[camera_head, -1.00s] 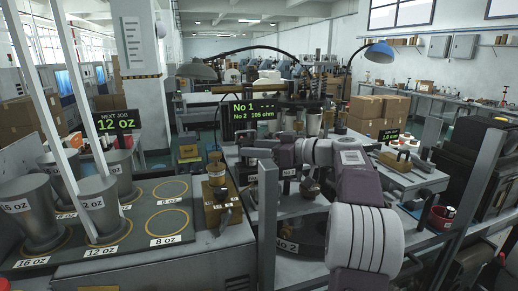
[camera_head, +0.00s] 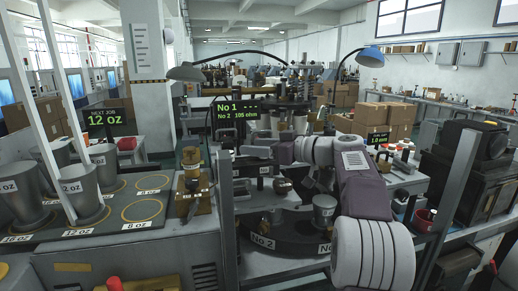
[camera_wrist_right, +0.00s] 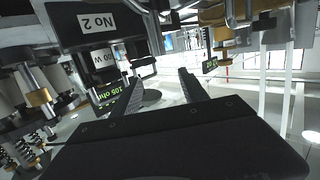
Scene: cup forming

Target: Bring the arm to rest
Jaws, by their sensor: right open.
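My right arm comes in from the lower right of the head view and bends left at the wrist. My right gripper (camera_head: 257,151) is in front of the machine station, near a block labelled No 2 (camera_head: 264,170). In the right wrist view its two dark fingers (camera_wrist_right: 160,78) stand apart with nothing seen between them. The fingertips are hard to make out in the head view. My left gripper is not in view.
A grey cup (camera_head: 323,209) stands on the dark round table marked No 2 (camera_head: 263,241), just left of my forearm. A grey post (camera_head: 227,205) rises left of it. Large metal cups (camera_head: 85,190) stand on a marked board at left. A red container (camera_head: 424,219) sits at right.

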